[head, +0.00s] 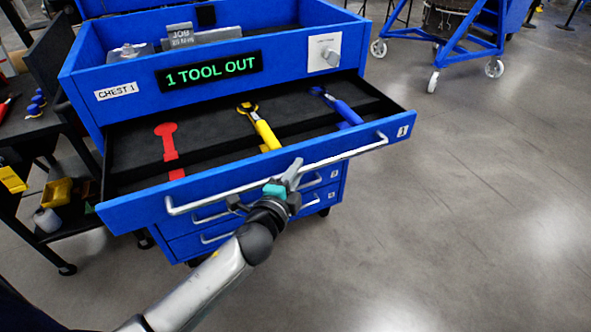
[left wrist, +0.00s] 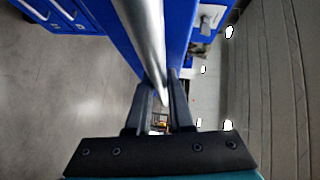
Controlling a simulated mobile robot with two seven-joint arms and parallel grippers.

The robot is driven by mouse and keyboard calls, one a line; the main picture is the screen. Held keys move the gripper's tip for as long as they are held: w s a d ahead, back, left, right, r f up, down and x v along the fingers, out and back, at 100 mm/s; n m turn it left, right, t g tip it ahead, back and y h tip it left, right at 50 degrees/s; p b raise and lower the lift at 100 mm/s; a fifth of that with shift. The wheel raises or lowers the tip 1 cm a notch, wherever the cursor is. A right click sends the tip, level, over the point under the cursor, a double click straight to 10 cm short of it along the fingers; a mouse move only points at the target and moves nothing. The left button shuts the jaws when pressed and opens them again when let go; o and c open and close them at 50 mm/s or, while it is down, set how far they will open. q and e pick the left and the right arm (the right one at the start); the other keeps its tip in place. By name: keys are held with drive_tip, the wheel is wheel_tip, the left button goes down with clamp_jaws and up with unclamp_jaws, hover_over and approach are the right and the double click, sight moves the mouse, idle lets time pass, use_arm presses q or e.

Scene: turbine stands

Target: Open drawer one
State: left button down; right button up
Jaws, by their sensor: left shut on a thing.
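Drawer one (head: 300,162), the top drawer of the blue tool chest (head: 85,82), stands pulled out and carries a "1" label at its right. Its black insert holds a yellow-handled wrench (head: 266,133), a blue-handled tool (head: 345,111) and a red wrench-shaped patch (head: 169,142). My left gripper (head: 284,178) is shut on the long silver handle (head: 345,155) of drawer one, right of the handle's middle. In the left wrist view the handle bar (left wrist: 148,35) runs between the fingers (left wrist: 160,105). My right gripper is not in view.
A lit sign (head: 209,71) on the chest reads "1 TOOL OUT". Lower drawers (head: 205,245) are closed below. A dark cart (head: 45,125) with loose items stands at the left. A blue wheeled frame (head: 462,40) stands at the back right. The floor at right is clear.

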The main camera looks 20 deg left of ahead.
use_arm(q)
drive_tip(key=c, duration=0.8)
unclamp_jaws()
drive_tip(key=shift+s, duration=0.1)
drive_tip(key=s+r, duration=0.1)
drive_tip(key=s, duration=0.6)
drive_tip(key=shift+s+d+p, duration=0.15)
drive_tip(key=shift+d+p, duration=0.15)
drive_tip(key=shift+p, duration=0.15)
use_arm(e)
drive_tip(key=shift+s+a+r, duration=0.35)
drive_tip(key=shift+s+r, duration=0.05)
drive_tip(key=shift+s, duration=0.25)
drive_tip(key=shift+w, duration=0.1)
